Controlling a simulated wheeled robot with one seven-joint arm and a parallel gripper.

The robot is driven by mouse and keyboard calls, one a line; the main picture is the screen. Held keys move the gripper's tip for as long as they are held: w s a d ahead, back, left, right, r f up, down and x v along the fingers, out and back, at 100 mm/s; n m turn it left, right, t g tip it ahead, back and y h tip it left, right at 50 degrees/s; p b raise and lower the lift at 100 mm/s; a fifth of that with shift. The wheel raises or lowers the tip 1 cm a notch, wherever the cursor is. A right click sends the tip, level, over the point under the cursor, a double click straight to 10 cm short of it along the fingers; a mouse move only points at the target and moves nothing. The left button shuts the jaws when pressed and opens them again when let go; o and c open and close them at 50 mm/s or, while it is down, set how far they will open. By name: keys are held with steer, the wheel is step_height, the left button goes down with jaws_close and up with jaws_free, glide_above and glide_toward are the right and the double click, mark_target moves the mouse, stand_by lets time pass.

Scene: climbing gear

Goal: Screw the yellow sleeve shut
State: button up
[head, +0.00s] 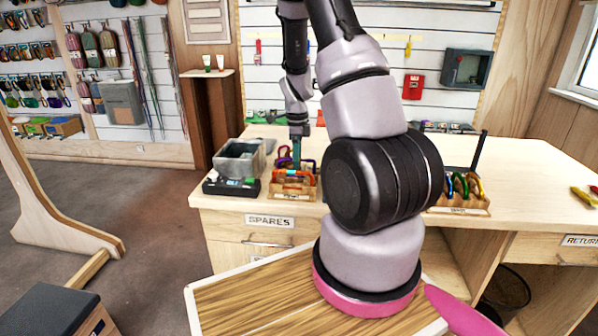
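My gripper (297,152) points down over a wooden rack (292,192) on the left part of the workbench. Several coloured carabiners stand in this rack, among them orange (291,173) and purple ones right below my gripper. The fingertips are tiny and dark here, so I cannot tell whether they are open or touching a carabiner. A second wooden rack (460,210) to the right holds more carabiners, one of them yellow (476,186). A yellow item (583,196) lies at the bench's right end. I cannot make out a yellow sleeve on any carabiner.
A grey bin (240,160) and a dark device (232,187) stand left of the near rack. My arm hides the bench's middle. The bench (540,190) is mostly clear on the right.

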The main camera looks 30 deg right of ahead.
steer(key=shift+r, duration=1.45)
steer(key=shift+s+a, duration=0.4)
steer(key=shift+s, duration=0.2)
steer(key=shift+f, duration=0.1)
